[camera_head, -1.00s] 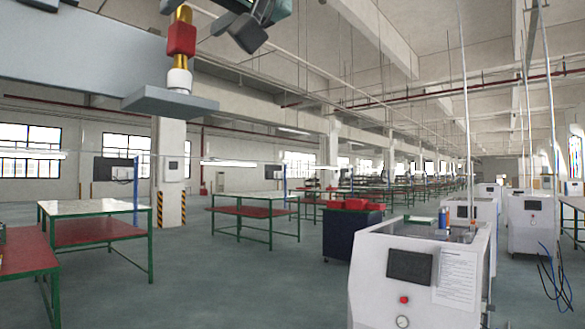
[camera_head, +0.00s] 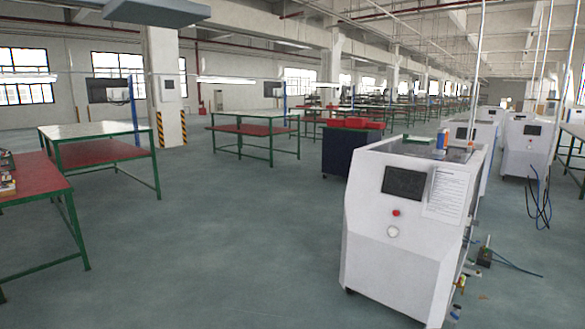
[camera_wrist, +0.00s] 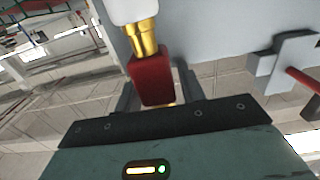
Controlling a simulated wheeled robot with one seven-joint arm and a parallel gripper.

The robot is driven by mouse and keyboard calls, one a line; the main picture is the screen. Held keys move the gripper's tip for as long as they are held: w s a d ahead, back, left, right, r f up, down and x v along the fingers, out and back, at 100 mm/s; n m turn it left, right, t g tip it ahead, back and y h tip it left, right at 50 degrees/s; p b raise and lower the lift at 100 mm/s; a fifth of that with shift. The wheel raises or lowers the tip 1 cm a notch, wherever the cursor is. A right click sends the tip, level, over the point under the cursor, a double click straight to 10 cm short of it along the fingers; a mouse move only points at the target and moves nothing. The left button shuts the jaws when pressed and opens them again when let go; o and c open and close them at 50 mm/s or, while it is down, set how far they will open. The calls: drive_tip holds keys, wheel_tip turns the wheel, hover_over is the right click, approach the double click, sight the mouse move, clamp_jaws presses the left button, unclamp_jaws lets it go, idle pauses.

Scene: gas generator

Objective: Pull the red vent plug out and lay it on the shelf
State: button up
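The red vent plug (camera_wrist: 151,80) shows in the wrist view, with a gold stem (camera_wrist: 143,38) that meets a white fitting (camera_wrist: 134,10). My gripper (camera_wrist: 156,88) is open, with a finger on each side of the red plug. A gap shows between the plug and the right finger; the left finger is close to it, and contact cannot be told. In the head view the plug and gripper are out of frame. A grey ledge (camera_head: 155,11) shows at its top left edge; whether it is the shelf is unclear.
In the wrist view a pale grey panel (camera_wrist: 215,30) lies beside the plug, and a grey block with a red rod (camera_wrist: 303,80) is at the right. The head view shows a white machine (camera_head: 400,240), a red-topped bench (camera_head: 40,190) and clear floor (camera_head: 220,240).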

clamp_jaws()
drive_tip(key=shift+r, duration=0.1)
drive_tip(key=shift+r, duration=0.1)
drive_tip(key=shift+r+p, duration=0.35)
drive_tip(key=shift+p, duration=0.1)
drive_tip(key=shift+r+p, duration=0.3)
drive_tip(key=shift+r, duration=0.05)
drive_tip(key=shift+r+p, duration=1.35)
drive_tip(key=shift+r, duration=0.3)
drive_tip(key=shift+r+p, duration=1.1)
drive_tip(key=shift+r, duration=0.4)
